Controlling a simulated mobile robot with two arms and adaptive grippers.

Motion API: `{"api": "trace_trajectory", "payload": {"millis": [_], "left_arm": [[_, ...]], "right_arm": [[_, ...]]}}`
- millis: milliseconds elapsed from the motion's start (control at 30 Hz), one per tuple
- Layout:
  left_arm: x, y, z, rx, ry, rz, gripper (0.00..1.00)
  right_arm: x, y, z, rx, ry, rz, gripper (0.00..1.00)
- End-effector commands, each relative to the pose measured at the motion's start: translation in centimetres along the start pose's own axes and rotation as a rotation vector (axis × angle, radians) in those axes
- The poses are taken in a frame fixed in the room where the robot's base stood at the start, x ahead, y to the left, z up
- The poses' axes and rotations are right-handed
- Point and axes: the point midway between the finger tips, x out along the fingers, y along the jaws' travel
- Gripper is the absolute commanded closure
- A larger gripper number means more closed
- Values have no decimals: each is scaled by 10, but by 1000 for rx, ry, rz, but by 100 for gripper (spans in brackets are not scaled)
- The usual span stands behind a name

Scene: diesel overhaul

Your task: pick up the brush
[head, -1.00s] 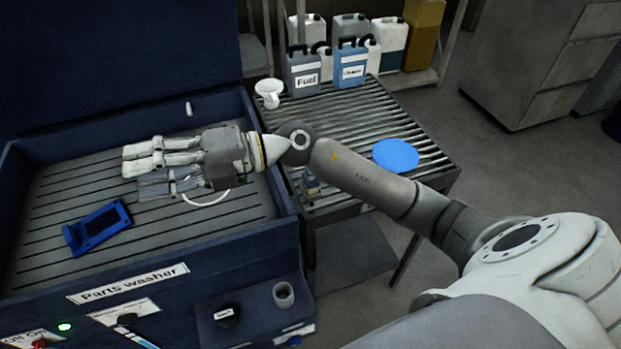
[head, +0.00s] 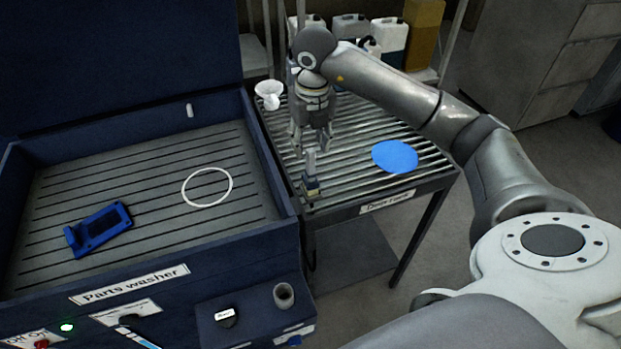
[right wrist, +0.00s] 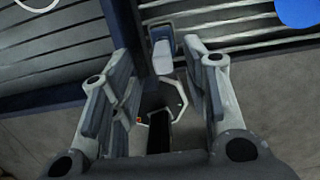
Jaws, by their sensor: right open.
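The brush (head: 311,184) stands near the front left corner of the slatted drain table, with a grey upper part and a darker, blue and yellowish lower part. My right gripper (head: 310,146) points down just above it, fingers apart, and it seems to hold nothing. In the right wrist view, a light grey piece that looks like the brush (right wrist: 163,55) shows between and beyond the open fingers (right wrist: 158,68). I cannot tell whether any finger touches it. My left gripper is not in view.
The parts washer (head: 240,240) stands open at left, holding a blue bracket (head: 102,227) and a white ring (head: 207,187). Several jugs (head: 389,37) stand behind.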

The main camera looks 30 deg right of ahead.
Motion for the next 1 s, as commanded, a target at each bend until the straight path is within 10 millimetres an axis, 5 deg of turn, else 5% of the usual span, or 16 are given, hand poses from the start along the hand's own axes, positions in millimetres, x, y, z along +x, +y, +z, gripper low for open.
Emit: {"api": "trace_trajectory", "payload": {"millis": [600, 900, 1000], "left_arm": [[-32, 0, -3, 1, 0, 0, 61], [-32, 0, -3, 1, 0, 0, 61], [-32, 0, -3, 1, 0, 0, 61]], "right_arm": [[68, -2, -4, -1, 3, 4, 57], [76, -2, -4, -2, 0, 5, 57], [76, -2, -4, -2, 0, 5, 67]]}}
